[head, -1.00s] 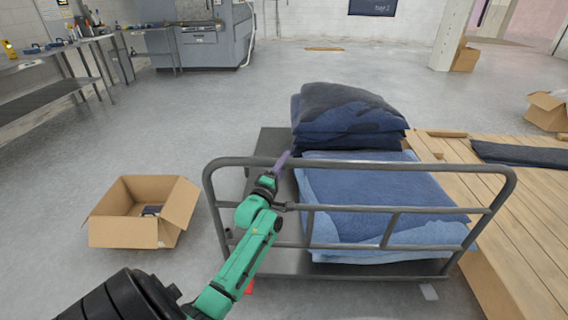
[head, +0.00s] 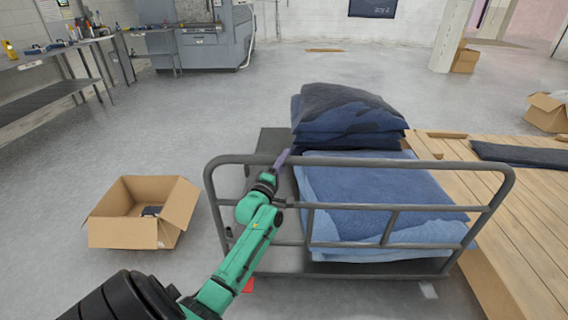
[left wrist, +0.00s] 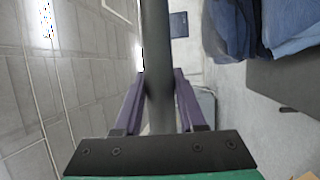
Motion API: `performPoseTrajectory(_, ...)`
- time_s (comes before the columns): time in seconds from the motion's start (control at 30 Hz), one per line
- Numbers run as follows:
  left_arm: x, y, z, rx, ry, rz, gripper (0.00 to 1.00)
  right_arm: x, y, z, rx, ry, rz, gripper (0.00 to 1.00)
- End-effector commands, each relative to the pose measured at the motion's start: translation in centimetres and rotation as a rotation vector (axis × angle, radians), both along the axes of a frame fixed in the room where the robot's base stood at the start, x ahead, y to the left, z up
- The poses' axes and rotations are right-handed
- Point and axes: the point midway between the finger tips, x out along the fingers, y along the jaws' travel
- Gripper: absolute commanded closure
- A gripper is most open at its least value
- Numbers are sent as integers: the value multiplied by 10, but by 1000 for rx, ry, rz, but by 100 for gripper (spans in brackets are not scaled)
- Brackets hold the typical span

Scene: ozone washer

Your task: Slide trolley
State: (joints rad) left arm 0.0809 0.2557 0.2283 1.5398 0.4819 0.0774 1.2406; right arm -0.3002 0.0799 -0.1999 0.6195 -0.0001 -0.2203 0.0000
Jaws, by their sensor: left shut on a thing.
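The trolley (head: 268,138) is a dark flat cart with a grey tubular handle frame (head: 420,167) on its near side. Stacks of folded blue and dark denim (head: 375,190) lie on its deck. My left gripper (head: 281,160) is at the top rail of the frame, left of its middle. In the left wrist view its purple fingers (left wrist: 160,85) stand on either side of the grey rail (left wrist: 156,40) and are shut on it. The rail hides part of the fingers in the head view. My right gripper does not show.
A wooden pallet platform (head: 510,205) stands close along the trolley's right side. An open cardboard box (head: 125,233) is on the floor to the left. A workbench (head: 50,88) and a grey machine (head: 205,45) are at the back left. Floor beyond the trolley is clear.

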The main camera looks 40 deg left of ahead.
Motion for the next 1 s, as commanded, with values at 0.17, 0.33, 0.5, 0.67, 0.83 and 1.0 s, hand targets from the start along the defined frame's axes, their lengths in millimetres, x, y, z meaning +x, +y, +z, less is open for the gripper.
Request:
performPoseTrajectory(0.17,0,1,2,1,-2,2,31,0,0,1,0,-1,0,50)
performPoseTrajectory(0.33,0,1,2,0,-1,2,31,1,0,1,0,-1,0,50)
performPoseTrajectory(0.5,-2,0,0,0,0,1,31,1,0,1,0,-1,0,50)
performPoseTrajectory(0.67,-24,-5,-5,-1,2,1,31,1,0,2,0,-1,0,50)
performPoseTrajectory(0.83,-65,-15,-14,-1,5,2,31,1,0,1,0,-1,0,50)
performPoseTrajectory(1.0,-110,-27,-23,0,4,1,31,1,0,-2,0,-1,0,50)
